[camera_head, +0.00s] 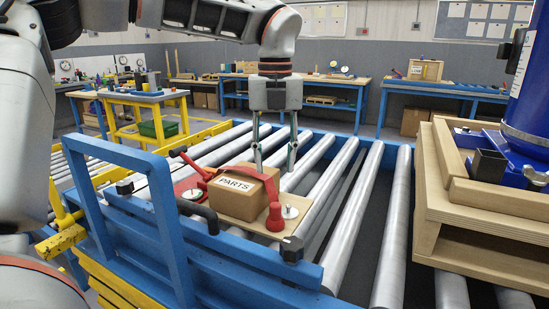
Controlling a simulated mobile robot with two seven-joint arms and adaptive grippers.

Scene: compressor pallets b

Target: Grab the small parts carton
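The small brown carton (238,193) marked PARTS sits on a wooden board (225,222) on the roller conveyor. A red curved bar (255,172) runs by the carton's back and right side, with a red knob (274,218) at its front right. My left gripper (274,164) points down, with its fingers wide apart and nothing seen between them. It is at the carton's back right; I cannot tell whether it touches the carton or bar. My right gripper is not in view.
Metal rollers (350,220) lie bare to the right. A wooden pallet (480,200) carries a blue cylinder (525,90) at far right. Benches stand behind.

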